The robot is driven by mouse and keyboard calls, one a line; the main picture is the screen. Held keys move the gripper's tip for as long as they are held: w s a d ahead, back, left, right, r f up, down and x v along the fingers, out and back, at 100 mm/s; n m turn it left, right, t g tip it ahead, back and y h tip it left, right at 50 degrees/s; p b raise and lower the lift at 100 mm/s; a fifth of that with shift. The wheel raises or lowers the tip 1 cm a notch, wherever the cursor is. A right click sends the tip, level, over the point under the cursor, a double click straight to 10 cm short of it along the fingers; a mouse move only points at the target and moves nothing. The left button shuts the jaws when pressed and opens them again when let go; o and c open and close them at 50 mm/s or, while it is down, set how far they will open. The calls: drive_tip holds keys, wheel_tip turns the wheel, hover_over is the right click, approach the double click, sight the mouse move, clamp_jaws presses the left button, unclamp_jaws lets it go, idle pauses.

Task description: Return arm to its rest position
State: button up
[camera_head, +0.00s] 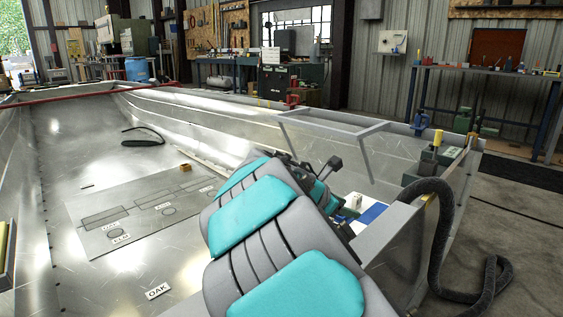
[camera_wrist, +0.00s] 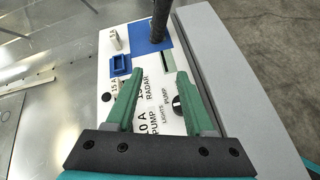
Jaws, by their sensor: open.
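My arm, grey with teal pads, reaches from the bottom of the head view toward the right side of the hull. My gripper (camera_wrist: 155,92) shows in the wrist view with two green fingers spread apart and nothing between them. It is above a white labelled panel (camera_wrist: 120,78) with blue parts, a black knob and words such as RADAR, PUMP and LIGHTS. In the head view the panel (camera_head: 352,203) is partly hidden by my arm. In that view my gripper (camera_head: 333,172) is small and partly hidden, near the panel.
The bare metal hull (camera_head: 60,150) surrounds my arm. A flat plate (camera_head: 150,205) with outlined shapes lies on its floor, with an OAK label (camera_head: 158,291) nearby. A black hose (camera_head: 437,235) hangs over the right edge. A grey frame (camera_head: 335,130) stands behind the panel. The hull floor at left is mostly open.

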drive_tip(key=s+d+r+m+p, duration=0.1)
drive_tip(key=s+d, duration=0.1)
drive_tip(key=s+d+r+m+g+p, duration=0.1)
drive_tip(key=s+d+r, duration=0.1)
drive_tip(key=d, duration=0.1)
drive_tip(key=s+d+r+m+p, duration=0.1)
drive_tip(key=s+d+r+m, duration=0.1)
drive_tip(key=s, duration=0.1)
drive_tip(key=shift+d+r+g+y, duration=0.15)
drive_tip(key=shift+g+y, duration=0.15)
drive_tip(key=shift+y, duration=0.1)
drive_tip(key=s+d+m+g+y+p, duration=0.1)
drive_tip(key=s+d+m+y+p, duration=0.2)
drive_tip(key=s, duration=0.5)
drive_tip(key=s+a+f+m+g+y+b, duration=0.1)
drive_tip(key=s+a+f+m, duration=0.3)
drive_tip(key=s, duration=0.5)
drive_tip(key=s+a+f+m+g+y+b, duration=0.1)
drive_tip(key=s+a+f+m+g+y, duration=0.1)
drive_tip(key=s, duration=0.7)
drive_tip(key=s+a+f+m+g+y+b, duration=0.2)
drive_tip(key=s+a+f+m, duration=0.3)
drive_tip(key=s+f+m, duration=0.3)
drive_tip(key=shift+s+a+m+g, duration=0.4)
drive_tip(key=shift+s+m+g, duration=0.25)
drive_tip(key=shift+m, duration=0.35)
